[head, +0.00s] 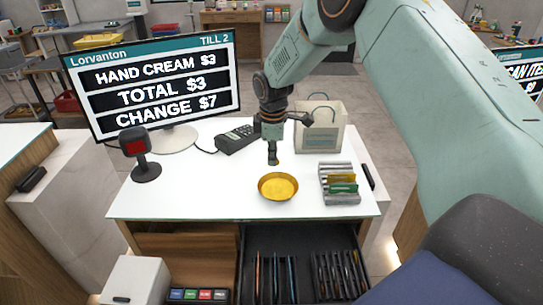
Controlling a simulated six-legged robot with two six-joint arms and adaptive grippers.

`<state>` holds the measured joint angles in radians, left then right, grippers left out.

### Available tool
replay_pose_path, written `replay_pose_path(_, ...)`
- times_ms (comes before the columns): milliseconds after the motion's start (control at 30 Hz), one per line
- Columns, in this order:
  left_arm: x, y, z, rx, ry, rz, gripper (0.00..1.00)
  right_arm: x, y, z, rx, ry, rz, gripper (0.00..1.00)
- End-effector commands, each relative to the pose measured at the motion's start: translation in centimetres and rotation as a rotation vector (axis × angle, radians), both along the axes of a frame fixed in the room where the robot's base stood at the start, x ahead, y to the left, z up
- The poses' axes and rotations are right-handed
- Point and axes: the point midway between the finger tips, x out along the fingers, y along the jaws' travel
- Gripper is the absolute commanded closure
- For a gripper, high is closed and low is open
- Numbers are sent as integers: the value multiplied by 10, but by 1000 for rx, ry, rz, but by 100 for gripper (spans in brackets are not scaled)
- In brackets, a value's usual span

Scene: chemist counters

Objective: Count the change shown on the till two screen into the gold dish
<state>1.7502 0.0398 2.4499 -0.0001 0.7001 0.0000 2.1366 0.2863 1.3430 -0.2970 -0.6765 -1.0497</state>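The till two screen (155,83) stands at the left of the white counter and reads hand cream $3, total $3, change $7. The gold dish (278,187) sits on the counter near its front, and no money shows in it. My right gripper (273,159) points down just behind and above the dish. Its fingers look narrow from here, with a small yellowish spot at the tip; I cannot tell whether they hold something. An open black cash drawer (290,238) below the counter front holds upright, thin items in slots. My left gripper is out of view.
A silver rack (338,170) with gold and green pieces stands right of the dish. A paper bag (320,126), a card terminal (237,138) and a scanner with a red face (139,155) stand around. The counter left of the dish is clear.

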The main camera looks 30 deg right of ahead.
Motion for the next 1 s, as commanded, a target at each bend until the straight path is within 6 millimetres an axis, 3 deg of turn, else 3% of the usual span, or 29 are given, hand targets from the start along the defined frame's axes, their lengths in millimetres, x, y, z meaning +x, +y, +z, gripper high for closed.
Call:
replay_pose_path(533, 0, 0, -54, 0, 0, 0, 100, 0, 2, -60, -1, 1, 2, 100)
replay_pose_path(900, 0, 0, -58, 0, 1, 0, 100, 0, 2, -63, 0, 0, 1, 100)
replay_pose_path(1000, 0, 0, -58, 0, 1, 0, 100, 0, 2, -63, 0, 0, 1, 91)
